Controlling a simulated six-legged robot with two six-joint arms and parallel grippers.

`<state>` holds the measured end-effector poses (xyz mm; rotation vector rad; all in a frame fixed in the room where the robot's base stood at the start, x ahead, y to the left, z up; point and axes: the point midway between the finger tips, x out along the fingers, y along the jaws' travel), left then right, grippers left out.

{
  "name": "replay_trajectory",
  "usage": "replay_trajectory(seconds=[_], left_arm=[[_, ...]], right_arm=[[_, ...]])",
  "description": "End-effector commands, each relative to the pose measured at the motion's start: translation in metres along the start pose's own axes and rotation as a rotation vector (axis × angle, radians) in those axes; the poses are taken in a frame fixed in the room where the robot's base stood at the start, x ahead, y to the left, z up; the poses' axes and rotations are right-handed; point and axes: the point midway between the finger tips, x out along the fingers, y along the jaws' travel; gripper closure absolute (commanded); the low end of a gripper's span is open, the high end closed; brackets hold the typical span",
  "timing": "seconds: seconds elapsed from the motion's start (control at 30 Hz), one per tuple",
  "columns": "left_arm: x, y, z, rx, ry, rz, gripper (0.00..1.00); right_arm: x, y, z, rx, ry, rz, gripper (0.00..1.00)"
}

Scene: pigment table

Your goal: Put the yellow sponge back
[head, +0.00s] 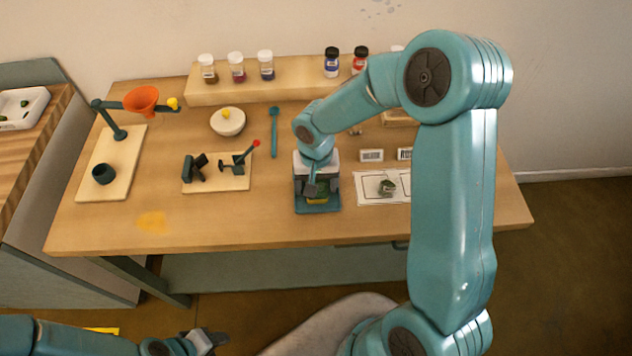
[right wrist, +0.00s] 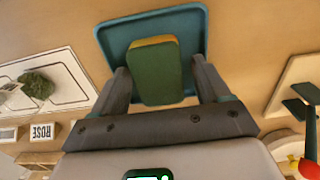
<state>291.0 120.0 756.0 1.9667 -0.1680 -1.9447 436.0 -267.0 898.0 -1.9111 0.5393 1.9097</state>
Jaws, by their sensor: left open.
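The yellow sponge (right wrist: 155,72), with a green face, sits at the teal tray (right wrist: 192,15) in the right wrist view. In the head view a bit of the sponge (head: 318,197) shows over the tray (head: 318,210) at the table's front middle. My right gripper (right wrist: 165,85) is open, its fingers on either side of the sponge, with a gap at the right finger. In the head view the right gripper (head: 317,188) points down over the tray and hides most of the sponge. My left gripper (head: 212,341) is open and empty, low in front of the table.
A yellow stain (head: 152,222) marks the table's front left. A board with black parts (head: 216,184) lies left of the tray, a paper with a green lump (head: 386,187) right of it. A funnel stand (head: 118,132) and white bowl (head: 228,122) stand further back.

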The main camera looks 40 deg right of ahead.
Motion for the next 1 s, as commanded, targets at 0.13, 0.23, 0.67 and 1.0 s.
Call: replay_trajectory(seconds=[0.13, 0.23, 0.67, 1.0], left_arm=[[0.0, 0.0, 0.0, 0.0, 0.0, 0.0, 0.57], [-0.004, 0.001, 0.0, 0.0, 0.0, 0.0, 0.57], [0.0, 0.0, 0.0, 0.0, 0.0, 0.0, 0.57], [0.001, 0.0, 0.0, 0.0, 0.0, 0.0, 0.57]], right_arm=[[0.0, 0.0, 0.0, 0.0, 0.0, 0.0, 0.24], [-0.004, 0.0, 0.0, 0.0, -0.001, 0.0, 0.24], [-0.088, -0.001, -0.001, 0.0, 0.006, -0.002, 0.24], [-0.123, 0.0, 0.0, 0.0, 0.0, 0.0, 0.24]])
